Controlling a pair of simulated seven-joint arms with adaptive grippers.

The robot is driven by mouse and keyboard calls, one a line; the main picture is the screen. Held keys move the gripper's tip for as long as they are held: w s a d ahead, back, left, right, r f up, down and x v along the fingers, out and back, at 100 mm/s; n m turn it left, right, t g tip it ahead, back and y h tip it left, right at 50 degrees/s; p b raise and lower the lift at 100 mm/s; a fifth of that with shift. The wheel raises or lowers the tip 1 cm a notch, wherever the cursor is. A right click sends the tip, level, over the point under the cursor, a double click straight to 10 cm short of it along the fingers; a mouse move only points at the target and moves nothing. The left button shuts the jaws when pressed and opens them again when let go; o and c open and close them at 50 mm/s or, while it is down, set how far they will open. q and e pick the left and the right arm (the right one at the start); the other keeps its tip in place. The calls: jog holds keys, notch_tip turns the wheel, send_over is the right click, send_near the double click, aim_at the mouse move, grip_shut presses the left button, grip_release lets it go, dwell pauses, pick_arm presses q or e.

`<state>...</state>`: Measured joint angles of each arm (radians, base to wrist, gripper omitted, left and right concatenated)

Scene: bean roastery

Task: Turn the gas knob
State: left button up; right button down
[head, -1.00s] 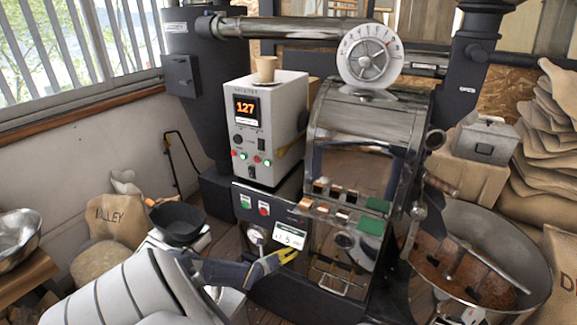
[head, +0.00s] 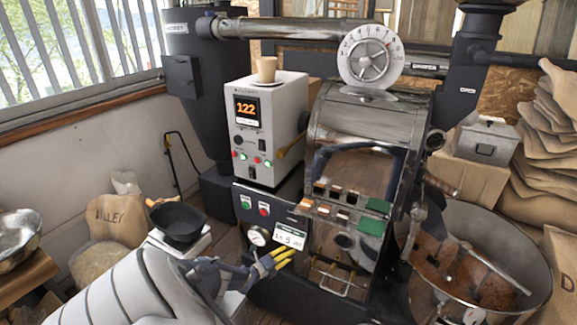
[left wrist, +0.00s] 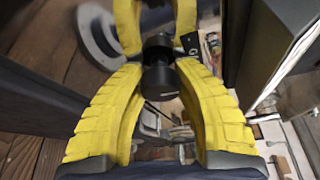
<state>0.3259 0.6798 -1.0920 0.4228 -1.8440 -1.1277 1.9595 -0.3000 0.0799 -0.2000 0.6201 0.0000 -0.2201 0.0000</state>
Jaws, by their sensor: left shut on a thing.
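The gas knob (left wrist: 160,82) is a small black cylinder in the middle of the left wrist view. The yellow fingers of my left gripper (left wrist: 158,62) are shut around it, one on each side. In the head view my left gripper (head: 283,257) is at the dark front panel of the roaster (head: 330,270), just below a white label (head: 291,238). The knob is hidden behind the fingers there. A round white gauge (head: 258,236) sits to the left of the fingers. My right gripper does not show.
A grey control box (head: 268,120) with a lit display stands above the panel. A black pan (head: 178,222) is to the left. The round cooling tray (head: 530,262) with beans is to the right, and sacks (head: 545,150) are stacked behind it.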

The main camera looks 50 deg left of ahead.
pick_arm(q)
jog(key=shift+a+r+n, duration=0.15)
jog(key=shift+a+n, duration=0.15)
dwell(0.5)
jog(key=o, duration=1.3)
jog(key=shift+d, duration=0.2)
jog(key=shift+m, duration=0.4)
jog(key=shift+d+m+g+y, duration=0.1)
jog(key=shift+m+g+y, duration=0.3)
jog(key=shift+m+g, duration=0.75)
jog(key=shift+d+m+g+y, duration=0.1)
jog(key=shift+m+g+y, duration=0.3)
jog(key=shift+m, duration=0.7)
jog(key=shift+m+g+y, duration=0.1)
jog(key=shift+m+y, duration=0.5)
jog(key=shift+m, duration=0.45)
jog(key=shift+d+m+g+y, duration=0.1)
jog(key=shift+m+g+y, duration=0.15)
jog(key=shift+m+y, duration=0.65)
